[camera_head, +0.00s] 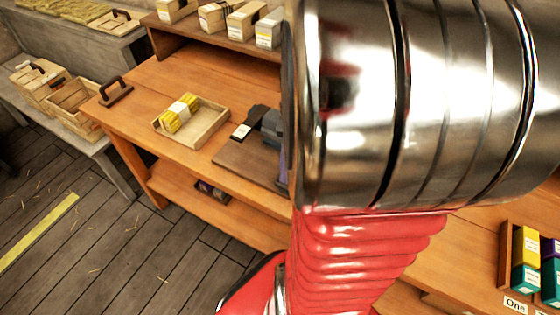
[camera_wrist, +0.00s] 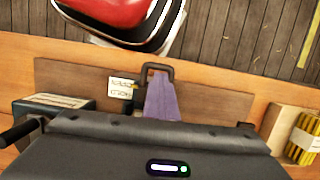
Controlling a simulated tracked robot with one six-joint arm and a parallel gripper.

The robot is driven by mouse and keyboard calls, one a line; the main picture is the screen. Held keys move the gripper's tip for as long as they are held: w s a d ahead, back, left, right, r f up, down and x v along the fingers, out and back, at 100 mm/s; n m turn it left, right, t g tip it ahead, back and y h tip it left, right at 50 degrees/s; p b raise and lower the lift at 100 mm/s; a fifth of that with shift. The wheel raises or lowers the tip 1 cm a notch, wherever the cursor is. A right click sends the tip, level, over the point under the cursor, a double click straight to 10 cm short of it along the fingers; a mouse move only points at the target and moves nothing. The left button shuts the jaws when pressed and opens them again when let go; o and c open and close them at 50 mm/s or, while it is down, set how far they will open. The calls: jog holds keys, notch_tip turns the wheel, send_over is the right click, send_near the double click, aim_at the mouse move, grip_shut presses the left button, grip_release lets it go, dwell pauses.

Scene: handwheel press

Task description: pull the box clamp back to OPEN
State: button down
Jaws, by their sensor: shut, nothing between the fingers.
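The box clamp shows in the wrist view as a dark U-shaped handle (camera_wrist: 158,68) above a wooden board. A white card (camera_wrist: 121,88) with print too small to read lies to its left. My gripper (camera_wrist: 158,80) appears as a purple-grey tapered shape rising from its dark housing, fingers together and empty. Its tips overlap the handle's opening in the picture; whether they touch it I cannot tell.
A wooden tray (camera_head: 209,136) with yellow sticks stands left of the board, on the orange bench (camera_head: 150,85). Several boxes (camera_head: 243,20) line the shelf behind. In the wrist view a dark box (camera_wrist: 40,110) stands at left and the tray (camera_wrist: 280,126) at right.

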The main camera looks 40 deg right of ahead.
jog(key=shift+s+a, duration=0.15)
jog(key=shift+a, duration=0.2)
jog(key=v, duration=1)
jog(key=shift+d, duration=0.4)
jog(key=shift+f, duration=0.1)
jog(key=f+n, duration=0.1)
jog(key=w+n+t+h, duration=0.1)
jog(key=n, duration=0.1)
jog(key=shift+w+f+h, duration=0.15)
jog(key=shift+f+h, duration=0.15)
jog(key=shift+f, duration=0.1)
jog(key=w+a+r+n+t, duration=0.1)
jog(key=a+n, duration=0.4)
jog(key=a, duration=0.5)
jog(key=w+a+r+n+t, duration=0.1)
jog(key=a+r+n+t, duration=0.2)
jog(key=a+n, duration=0.3)
jog(key=a+t, duration=0.1)
jog(key=a, duration=0.3)
jog(key=shift+a+r+h, duration=0.3)
jog(key=shift+a+h, duration=0.05)
jog(key=shift+h, duration=0.05)
